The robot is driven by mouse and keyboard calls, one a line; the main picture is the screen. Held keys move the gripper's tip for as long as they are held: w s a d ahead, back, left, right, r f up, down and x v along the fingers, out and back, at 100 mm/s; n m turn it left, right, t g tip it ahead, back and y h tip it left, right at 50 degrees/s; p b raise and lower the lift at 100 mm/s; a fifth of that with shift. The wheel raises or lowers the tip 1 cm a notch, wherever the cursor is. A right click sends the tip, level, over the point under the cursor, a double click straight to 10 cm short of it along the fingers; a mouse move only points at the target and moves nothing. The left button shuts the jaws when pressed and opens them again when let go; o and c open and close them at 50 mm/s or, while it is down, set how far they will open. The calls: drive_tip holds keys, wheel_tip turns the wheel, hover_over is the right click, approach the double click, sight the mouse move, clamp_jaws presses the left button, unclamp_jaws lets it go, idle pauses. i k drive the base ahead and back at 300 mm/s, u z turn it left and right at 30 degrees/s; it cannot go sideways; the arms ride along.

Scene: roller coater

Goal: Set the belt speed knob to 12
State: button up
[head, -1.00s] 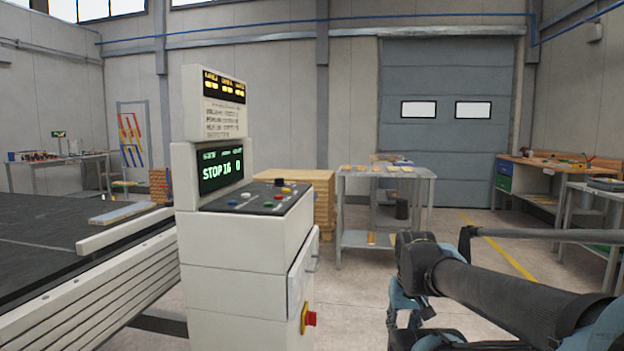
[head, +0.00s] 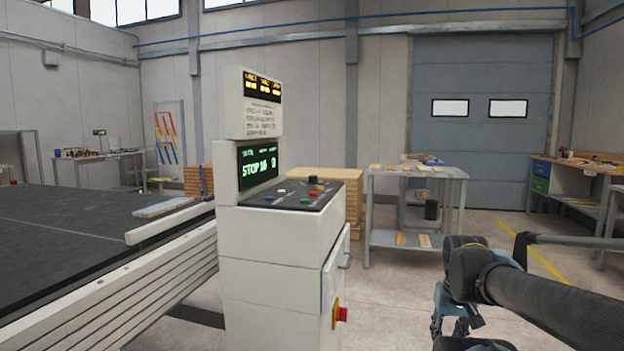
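The control cabinet (head: 270,240) stands upright in the middle of the head view. Its sloped panel (head: 318,196) carries several small coloured buttons and a black knob (head: 313,180) near the far edge. I cannot tell which control is the belt speed knob, and no scale is readable. The green display (head: 258,165) seems to read "STOP 16" and one more digit. My arm is at the lower right. My gripper (head: 457,335) hangs at the bottom edge, right of the cabinet and apart from it; its fingertips are not clearly seen.
The dark conveyor belt (head: 80,235) runs left of the cabinet, with a pale board (head: 163,207) on it. A red emergency button (head: 342,314) sticks out of the cabinet's right side. A metal table (head: 415,240) stands behind. Open floor (head: 385,310) lies right of the cabinet.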

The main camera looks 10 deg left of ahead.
sight(312, 178)
drive_tip(key=k, duration=1.25)
drive_tip(key=u, duration=0.6)
drive_tip(key=i, duration=0.9)
